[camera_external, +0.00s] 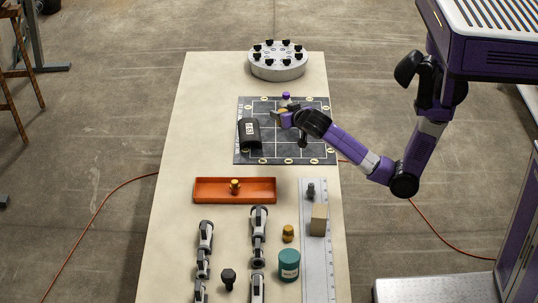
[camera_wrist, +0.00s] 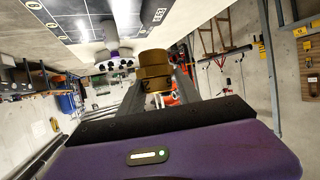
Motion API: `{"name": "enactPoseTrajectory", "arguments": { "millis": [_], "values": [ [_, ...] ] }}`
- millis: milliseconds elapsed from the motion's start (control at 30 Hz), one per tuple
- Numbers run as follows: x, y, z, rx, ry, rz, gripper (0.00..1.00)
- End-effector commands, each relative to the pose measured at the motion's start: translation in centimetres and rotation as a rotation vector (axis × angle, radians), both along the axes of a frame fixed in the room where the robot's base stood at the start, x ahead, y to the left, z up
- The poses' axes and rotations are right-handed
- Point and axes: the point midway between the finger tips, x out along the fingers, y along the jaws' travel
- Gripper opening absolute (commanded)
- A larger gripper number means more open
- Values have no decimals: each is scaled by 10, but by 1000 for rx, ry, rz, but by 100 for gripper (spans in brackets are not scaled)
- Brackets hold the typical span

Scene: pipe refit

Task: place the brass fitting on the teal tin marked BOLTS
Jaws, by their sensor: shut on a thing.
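My gripper (camera_external: 283,118) is above the dark gridded mat (camera_external: 283,155). In the wrist view its fingers are closed around a brass fitting (camera_wrist: 154,70), a golden-brown banded piece. In the external view the held piece is mostly hidden by the gripper. The teal tin (camera_external: 289,264) stands upright near the front right of the table, well away from my gripper; its label is too small to read.
A round white holder (camera_external: 278,67) is at the back.

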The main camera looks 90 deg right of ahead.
Motion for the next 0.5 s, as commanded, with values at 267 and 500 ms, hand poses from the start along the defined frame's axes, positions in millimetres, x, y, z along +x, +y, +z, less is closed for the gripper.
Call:
{"name": "enactPoseTrajectory", "arguments": {
  "millis": [267,500],
  "values": [
    [30,58,6,-6,5,118,0],
    [63,168,26,-11,11,341,0]
  ]
}}
